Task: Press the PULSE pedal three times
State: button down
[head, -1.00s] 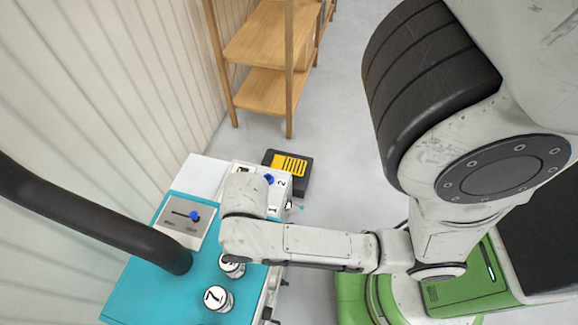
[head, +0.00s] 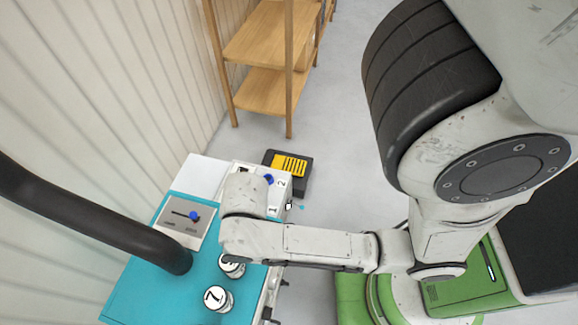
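A black pedal with a yellow, dark-striped top (head: 290,165) sits on the floor just beyond the far end of the teal bench. No PULSE lettering is readable on it from here. My white arm reaches left across the bench's right edge, and its wrist end hangs over the bench, short of the pedal. My gripper cannot be made out; the wrist and the white box hide the area below it.
The teal bench (head: 135,290) carries a grey slider panel with a blue knob (head: 194,216), two white numbered reels (head: 218,298) and a white box with a blue knob (head: 268,179). A wooden shelf (head: 265,85) stands behind. Grey floor is clear right of the pedal.

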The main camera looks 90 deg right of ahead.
aim_at(296, 167)
jog(key=l+z, duration=0.55)
jog(key=z, duration=0.25)
jog(key=l+z, duration=0.4)
jog(key=i+j, duration=0.05)
jog(key=j, duration=0.05)
